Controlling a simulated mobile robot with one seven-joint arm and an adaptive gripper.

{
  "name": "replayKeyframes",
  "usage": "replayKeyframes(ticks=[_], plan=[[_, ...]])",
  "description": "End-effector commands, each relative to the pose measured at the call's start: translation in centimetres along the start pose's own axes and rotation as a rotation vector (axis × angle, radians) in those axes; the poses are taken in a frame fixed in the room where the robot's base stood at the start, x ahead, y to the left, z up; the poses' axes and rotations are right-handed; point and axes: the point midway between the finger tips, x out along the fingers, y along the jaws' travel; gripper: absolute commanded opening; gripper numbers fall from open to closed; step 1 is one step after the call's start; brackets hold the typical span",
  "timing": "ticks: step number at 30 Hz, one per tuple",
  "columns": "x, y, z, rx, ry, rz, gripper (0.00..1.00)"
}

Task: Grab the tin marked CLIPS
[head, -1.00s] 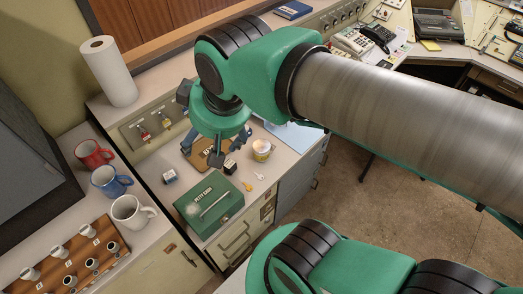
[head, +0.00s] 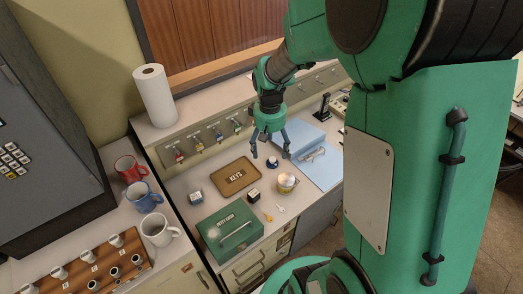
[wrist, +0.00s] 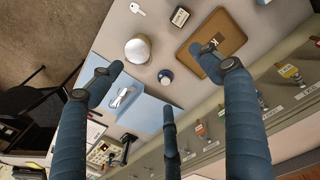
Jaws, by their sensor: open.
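A small round tin (head: 287,182) with a pale lid stands on the desk, at the edge of the light-blue sheet. Its lettering is too small to read. It also shows from above in the wrist view (wrist: 137,49). My gripper (head: 270,150) is open and empty, pointing down above the desk, behind and left of the tin. In the wrist view its fingers (wrist: 163,72) are spread wide, with the tin near the left finger. A small dark-blue round object (head: 272,162) lies below the gripper and shows between the fingers in the wrist view (wrist: 166,76).
A brown KEYS tray (head: 236,189) lies left of the gripper. A small black box (head: 254,195), loose keys (head: 267,216) and a green cash box (head: 230,229) are nearer the front. Hanging keys (head: 198,144) line the back panel.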

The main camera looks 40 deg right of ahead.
Motion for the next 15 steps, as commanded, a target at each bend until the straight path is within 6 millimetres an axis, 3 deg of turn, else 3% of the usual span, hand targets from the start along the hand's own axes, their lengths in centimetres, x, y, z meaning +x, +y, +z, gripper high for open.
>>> replayKeyframes(ticks=[3, 9, 15], plan=[[3.8, 2.6, -0.1, 0.019, -0.058, -0.013, 0.78], [8.9, 5.7, 0.5, 0.035, -0.121, -0.033, 0.78], [11.0, 6.8, 0.9, 0.042, -0.145, -0.042, 0.78]])
